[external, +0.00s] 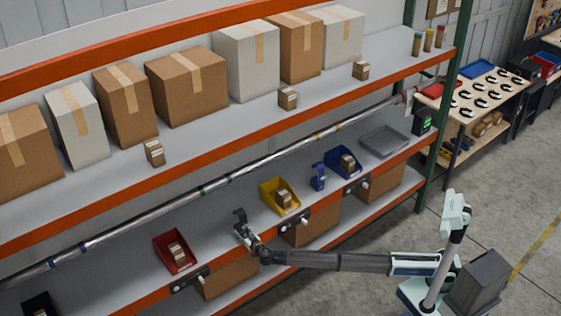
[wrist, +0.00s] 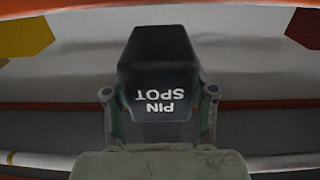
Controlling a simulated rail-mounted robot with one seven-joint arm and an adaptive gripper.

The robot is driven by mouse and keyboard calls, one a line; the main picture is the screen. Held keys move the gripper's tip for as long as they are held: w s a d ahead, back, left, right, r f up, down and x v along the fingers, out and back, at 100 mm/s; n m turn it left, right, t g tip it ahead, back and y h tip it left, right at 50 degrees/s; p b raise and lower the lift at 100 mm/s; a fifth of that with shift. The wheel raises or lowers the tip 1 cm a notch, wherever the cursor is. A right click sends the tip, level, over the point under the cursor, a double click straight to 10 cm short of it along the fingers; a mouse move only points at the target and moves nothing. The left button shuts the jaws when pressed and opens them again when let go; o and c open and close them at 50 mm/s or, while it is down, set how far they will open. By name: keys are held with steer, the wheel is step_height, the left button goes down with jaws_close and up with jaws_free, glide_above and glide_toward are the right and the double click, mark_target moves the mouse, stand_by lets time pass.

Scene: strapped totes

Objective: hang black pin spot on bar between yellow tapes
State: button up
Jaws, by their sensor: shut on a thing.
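The black pin spot (wrist: 158,60) is close up in the wrist view, its white "PIN SPOT" lettering upside down. My gripper (wrist: 159,112) is shut on it, with a finger on each side. In the external view the black pin spot (external: 239,216) sits at the end of my gripper (external: 244,233), over the lower shelf and apart from the bar. The silver bar (external: 270,158) runs along the rack between the two shelves. Its yellow tapes (external: 316,135) show right of its middle. The pin spot's clamp cannot be made out.
Green tapes (external: 203,190) and blue tapes (external: 51,263) mark the bar further left. A yellow bin (external: 268,199), red bin (external: 166,254), blue bin (external: 334,164) and grey tray (external: 384,142) stand on the lower shelf. Cartons line the upper shelf (external: 225,115) above the bar.

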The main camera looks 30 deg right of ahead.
steer(key=shift+s+d+b, duration=0.2)
steer(key=shift+s+b, duration=0.4)
steer(key=shift+s, duration=0.45)
steer(key=shift+s+d+b, duration=0.15)
steer(key=shift+s+b, duration=0.5)
steer(key=shift+s, duration=0.35)
steer(key=shift+s+d+b, duration=0.2)
steer(key=shift+s+b, duration=0.4)
steer(key=shift+s, duration=0.45)
steer(key=shift+s+d+b, duration=0.1)
steer(key=shift+s+b, duration=0.2)
steer(key=shift+s, duration=0.2)
steer(key=shift+r, duration=0.1)
steer(key=shift+r, duration=0.1)
